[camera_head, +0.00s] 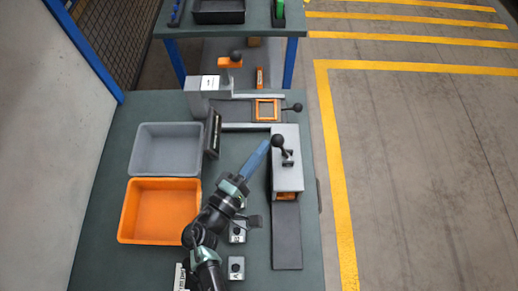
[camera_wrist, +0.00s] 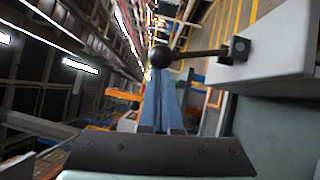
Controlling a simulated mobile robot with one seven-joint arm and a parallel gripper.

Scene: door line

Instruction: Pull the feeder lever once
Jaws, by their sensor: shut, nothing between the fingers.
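A lever with a black ball knob (camera_head: 278,140) sticks out from the grey feeder housing (camera_head: 288,170) at the right of the bench. In the wrist view the knob (camera_wrist: 160,57) is on a dark rod (camera_wrist: 200,54) that runs right to a small black block on the light grey housing (camera_wrist: 270,55). My gripper (camera_head: 266,145) has long blue fingers, which are shut and empty. Their tips are just left of the knob in the head view and line up with it in the wrist view (camera_wrist: 160,80). I cannot tell whether they touch it.
A grey bin (camera_head: 137,150) and an orange bin (camera_head: 125,212) stand at the left. An orange frame (camera_head: 258,109) with another ball-knob lever (camera_head: 298,107) lies behind. A dark chute (camera_head: 287,235) runs forward from the housing. Small boxes (camera_head: 236,268) sit near my arm.

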